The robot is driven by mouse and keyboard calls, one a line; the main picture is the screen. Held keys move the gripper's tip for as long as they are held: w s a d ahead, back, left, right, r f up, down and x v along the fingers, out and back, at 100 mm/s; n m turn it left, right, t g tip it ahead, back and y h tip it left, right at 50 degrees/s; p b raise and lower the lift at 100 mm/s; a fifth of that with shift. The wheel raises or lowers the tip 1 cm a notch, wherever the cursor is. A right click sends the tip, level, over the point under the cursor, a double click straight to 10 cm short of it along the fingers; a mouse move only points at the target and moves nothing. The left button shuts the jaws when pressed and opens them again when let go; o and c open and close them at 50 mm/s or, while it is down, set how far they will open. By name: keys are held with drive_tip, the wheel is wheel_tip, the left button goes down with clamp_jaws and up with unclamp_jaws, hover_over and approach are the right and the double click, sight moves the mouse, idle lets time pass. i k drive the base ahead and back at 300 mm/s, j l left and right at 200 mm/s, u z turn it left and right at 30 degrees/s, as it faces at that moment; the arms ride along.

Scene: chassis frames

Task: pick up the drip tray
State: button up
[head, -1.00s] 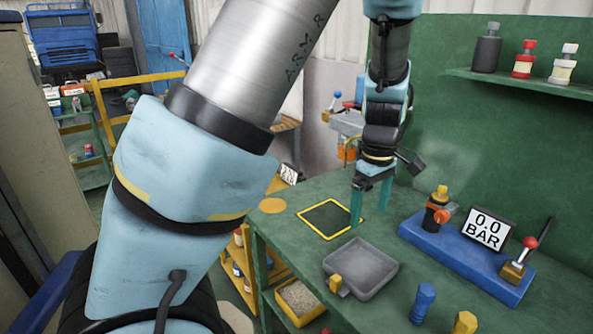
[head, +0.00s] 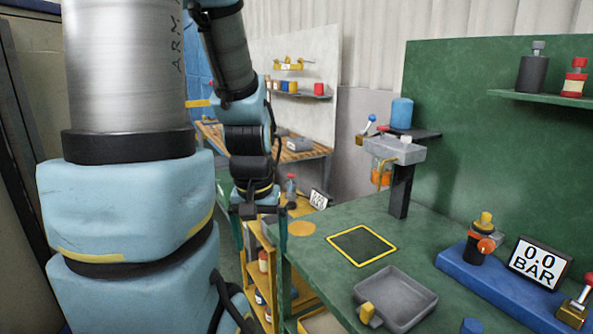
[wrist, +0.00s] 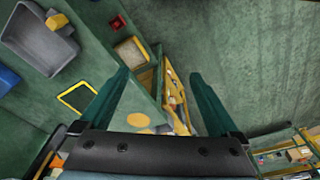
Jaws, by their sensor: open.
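The drip tray (head: 398,294), a shallow grey tray with a yellow grip on its near left side, lies on the green bench (head: 330,285). It also shows at the upper left of the wrist view (wrist: 38,42). My gripper (head: 262,238) is open and empty, its two green fingers pointing down. It is to the left of the tray and apart from it, by the bench's left edge. In the wrist view my gripper (wrist: 160,76) has nothing between its fingers but floor and a yellow frame below.
A yellow-edged dark square (head: 361,245) is marked on the bench behind the tray. A blue base (head: 490,278) with a valve and a "0.0 BAR" display stands right of the tray. A grey basin on a black post (head: 400,175) rises behind. A yellow shelf (head: 265,262) stands by the bench's left side.

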sight(389, 298)
drive_tip(key=k+l+u, duration=0.1)
drive_tip(key=k+l, duration=0.2)
drive_tip(key=k+l+u, duration=0.1)
drive_tip(key=k, duration=0.3)
drive_tip(key=k+l+u, duration=0.15)
drive_tip(key=k+l, duration=0.2)
drive_tip(key=k, duration=0.05)
